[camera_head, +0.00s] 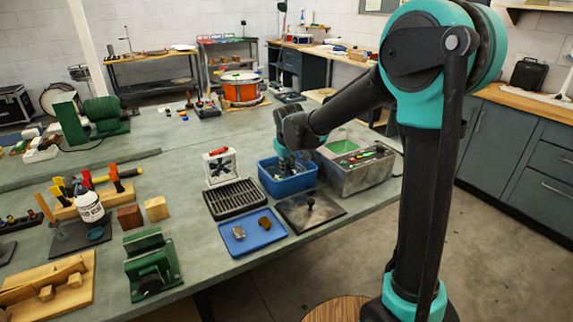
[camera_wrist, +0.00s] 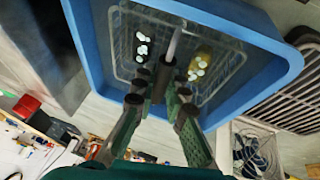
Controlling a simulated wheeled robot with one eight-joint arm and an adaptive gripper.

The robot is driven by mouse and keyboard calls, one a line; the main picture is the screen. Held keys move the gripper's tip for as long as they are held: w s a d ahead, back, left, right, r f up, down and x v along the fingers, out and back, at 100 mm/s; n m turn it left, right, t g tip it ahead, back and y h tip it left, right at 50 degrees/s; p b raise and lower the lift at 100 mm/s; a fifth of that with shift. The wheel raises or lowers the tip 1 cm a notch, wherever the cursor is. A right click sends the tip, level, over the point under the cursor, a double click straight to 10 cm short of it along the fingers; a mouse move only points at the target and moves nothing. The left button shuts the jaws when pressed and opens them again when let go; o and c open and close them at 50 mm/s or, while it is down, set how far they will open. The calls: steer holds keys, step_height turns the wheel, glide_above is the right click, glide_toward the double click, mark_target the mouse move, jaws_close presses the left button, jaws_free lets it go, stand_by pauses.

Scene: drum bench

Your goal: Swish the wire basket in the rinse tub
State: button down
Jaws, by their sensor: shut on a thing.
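The rinse tub (camera_head: 274,188) is a blue open bin on the bench in the head view, and its blue rim (camera_wrist: 88,45) fills the top of the wrist view. The wire basket (camera_wrist: 120,68) is a pale mesh inside the tub, with white round bits and a yellowish piece in it. My gripper (camera_wrist: 160,82) is shut on the basket's grey upright handle (camera_wrist: 175,45). In the head view my gripper (camera_head: 286,160) reaches down into the tub, and the basket is hidden there by the tub wall and my arm.
A grey sink-like box (camera_head: 345,182) stands close on the tub's right. A black slatted rack (camera_head: 236,198) and a small fan (camera_head: 220,168) stand on its left. A blue tray (camera_head: 250,243) and a dark plate with a knob (camera_head: 310,213) lie in front.

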steer(key=shift+r, duration=0.15)
steer(key=shift+r, duration=1)
steer(key=shift+f, duration=0.1)
steer(key=shift+f, duration=1.05)
steer(key=shift+r, duration=0.1)
steer(key=shift+r, duration=1.05)
steer(key=shift+f, duration=0.15)
steer(key=shift+f, duration=1)
steer(key=shift+r, duration=0.15)
